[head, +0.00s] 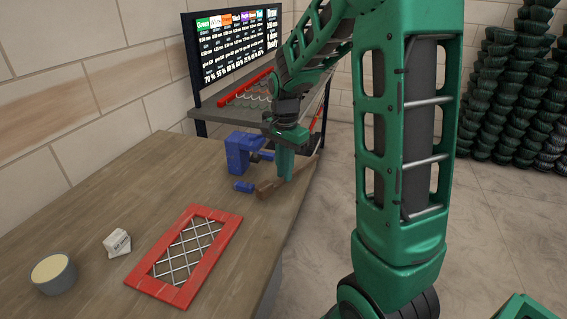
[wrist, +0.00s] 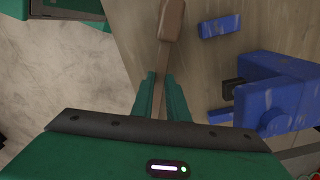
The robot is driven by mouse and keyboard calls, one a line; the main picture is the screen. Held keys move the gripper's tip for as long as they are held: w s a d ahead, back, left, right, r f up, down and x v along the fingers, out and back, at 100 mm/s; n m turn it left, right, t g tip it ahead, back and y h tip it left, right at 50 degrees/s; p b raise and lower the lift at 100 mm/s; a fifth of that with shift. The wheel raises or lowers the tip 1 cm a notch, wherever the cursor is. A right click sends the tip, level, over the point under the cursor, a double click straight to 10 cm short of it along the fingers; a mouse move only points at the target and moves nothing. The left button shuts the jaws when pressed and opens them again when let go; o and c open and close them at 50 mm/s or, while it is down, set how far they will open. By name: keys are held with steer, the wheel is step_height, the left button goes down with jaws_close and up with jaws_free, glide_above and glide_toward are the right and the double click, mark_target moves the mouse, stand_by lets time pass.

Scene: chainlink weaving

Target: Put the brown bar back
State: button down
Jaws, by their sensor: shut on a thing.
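The brown bar (head: 268,190) lies low over or on the right part of the table, near its edge; I cannot tell whether it touches the wood. In the wrist view the brown bar (wrist: 172,22) has a thick end pointing up the picture and a thinner part running down between my fingers. My gripper (head: 284,172) is shut on this thinner part, and in the wrist view my gripper (wrist: 160,90) has one green finger on each side of it. The bar's far end is partly hidden by my gripper.
A blue vise (head: 238,154) stands close left of my gripper, with a small blue block (head: 244,186) nearby. A red frame with wire mesh (head: 205,280), a white box (head: 117,243) and a grey cup (head: 53,275) lie nearer. A shelf with red-edged mesh (head: 245,88) and a screen (head: 232,45) stand behind.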

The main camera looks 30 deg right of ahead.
steer(key=shift+f, duration=0.35)
steer(key=shift+f, duration=0.55)
stand_by(0.3)
steer(key=c, duration=1.7)
jaws_free()
steer(key=shift+o, duration=0.2)
step_height(320, 180, up, 11)
steer(key=shift+f, duration=0.15)
steer(key=shift+w, duration=0.1)
steer(key=s+f+n, duration=0.2)
steer(key=s+n, duration=0.2)
steer(key=s, duration=1)
steer(key=s+d+f+n, duration=0.1)
steer(key=s+n, duration=0.3)
steer(key=s, duration=0.9)
steer(key=shift+s+d+f, duration=0.15)
steer(key=shift+s+f, duration=0.25)
